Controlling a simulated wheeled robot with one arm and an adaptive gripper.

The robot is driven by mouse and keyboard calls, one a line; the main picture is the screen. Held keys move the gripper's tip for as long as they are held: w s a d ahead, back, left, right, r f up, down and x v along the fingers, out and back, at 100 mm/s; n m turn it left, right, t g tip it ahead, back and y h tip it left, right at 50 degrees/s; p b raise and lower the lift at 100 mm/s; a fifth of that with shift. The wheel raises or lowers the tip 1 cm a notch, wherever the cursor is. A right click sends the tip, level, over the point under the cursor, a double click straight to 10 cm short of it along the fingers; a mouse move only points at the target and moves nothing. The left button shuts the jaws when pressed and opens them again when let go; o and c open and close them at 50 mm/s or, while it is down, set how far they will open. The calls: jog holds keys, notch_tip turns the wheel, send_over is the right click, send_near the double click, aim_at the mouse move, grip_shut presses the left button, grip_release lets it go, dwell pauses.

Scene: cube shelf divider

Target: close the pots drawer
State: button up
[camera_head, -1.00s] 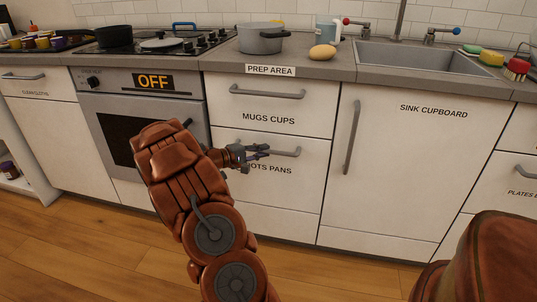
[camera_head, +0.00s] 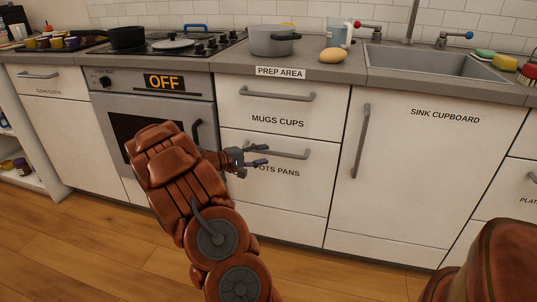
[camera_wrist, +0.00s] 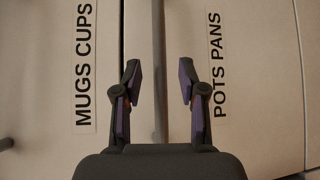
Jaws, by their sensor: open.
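The pots drawer (camera_head: 295,190) is a white front labelled POTS PANS, below the MUGS CUPS drawer in the head view. Its front looks about flush with its neighbours, with no clear gap. Its grey bar handle (camera_head: 293,154) is partly hidden by my gripper. My gripper (camera_head: 265,155) is open and empty in front of the left part of this handle. In the wrist view, the handle (camera_wrist: 158,50) runs between the two spread fingers of my gripper (camera_wrist: 160,75), and the POTS PANS label is to the right. I cannot tell whether the fingers touch the drawer.
The MUGS CUPS drawer (camera_head: 290,108) is above and looks shut. The oven (camera_head: 120,100) with an OFF sign is left, the sink cupboard (camera_head: 430,165) right. A pot (camera_head: 271,41) and a yellowish oval item (camera_head: 333,55) stand on the counter. The wooden floor in front is clear.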

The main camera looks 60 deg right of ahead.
jog(key=v, duration=0.8)
jog(key=shift+a, duration=0.2)
jog(key=shift+r, duration=0.1)
jog(key=s+a+r+t+y+p, duration=0.1)
jog(key=s+a+r+y+p, duration=0.15)
jog(key=a+r+p, duration=0.55)
jog(key=s+a+r+t+y+p, duration=0.15)
jog(key=s+a+r+p, duration=0.25)
jog(key=a+r+p, duration=0.4)
jog(key=s+a+r+n+t+y+p, duration=0.1)
jog(key=s+a+r+n+y+p, duration=0.1)
jog(key=a+r+p, duration=0.4)
jog(key=s+a+r+n+t+y+p, duration=0.1)
jog(key=s+a+r+y+p, duration=0.3)
jog(key=a, duration=1.1)
jog(key=s+a+r+n+t+y+p, duration=0.2)
jog(key=s+a+r+p, duration=0.4)
jog(key=a+r+p, duration=0.4)
jog(key=shift+a+r+n+t+y, duration=0.25)
jog(key=shift+a+n+t+y, duration=0.05)
jog(key=shift+a+t+y, duration=0.35)
jog(key=shift+s+d, duration=0.1)
jog(key=shift+d, duration=0.1)
